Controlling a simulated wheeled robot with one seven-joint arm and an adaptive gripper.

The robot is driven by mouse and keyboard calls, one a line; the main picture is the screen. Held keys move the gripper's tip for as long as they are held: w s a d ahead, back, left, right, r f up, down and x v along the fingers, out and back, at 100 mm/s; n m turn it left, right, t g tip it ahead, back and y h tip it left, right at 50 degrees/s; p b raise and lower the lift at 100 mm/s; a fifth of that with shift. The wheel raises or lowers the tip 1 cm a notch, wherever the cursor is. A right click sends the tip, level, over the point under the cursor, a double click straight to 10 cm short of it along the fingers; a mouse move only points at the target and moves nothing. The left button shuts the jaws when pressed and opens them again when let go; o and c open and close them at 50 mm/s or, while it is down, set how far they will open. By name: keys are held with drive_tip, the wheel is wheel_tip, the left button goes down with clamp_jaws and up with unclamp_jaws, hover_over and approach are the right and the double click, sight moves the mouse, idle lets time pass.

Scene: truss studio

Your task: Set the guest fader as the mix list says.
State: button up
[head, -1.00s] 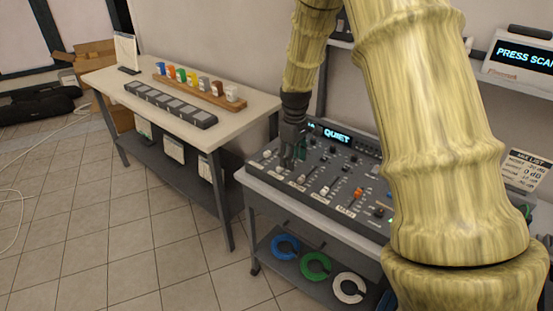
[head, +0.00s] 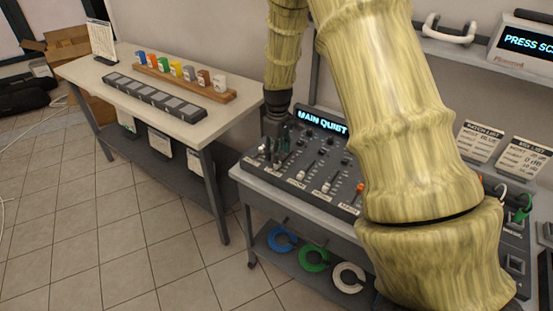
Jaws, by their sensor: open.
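The mixing console (head: 318,160) is a dark desk with knobs and upright faders, most with pale caps and one orange cap (head: 360,187). Its display (head: 322,121) shows "MAIN QUIET". The labels under the faders are too small to read, so I cannot tell which is the guest fader. My gripper (head: 274,155) points down at the console's left end, among the leftmost fader caps. It is open; I cannot tell whether it touches a cap. The mix list (head: 525,158) is a pale card on the right; its lines are too blurred to read surely.
A patch list card (head: 480,141) stands beside the mix list. My own arm covers the console's right part. A side table (head: 175,121) on the left holds colored cups (head: 190,73) and a dark strip.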

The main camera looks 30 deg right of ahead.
drive_tip(key=shift+s+f+p, duration=0.1)
drive_tip(key=shift+f+p, duration=0.35)
drive_tip(key=shift+f, duration=1.85)
clamp_jaws()
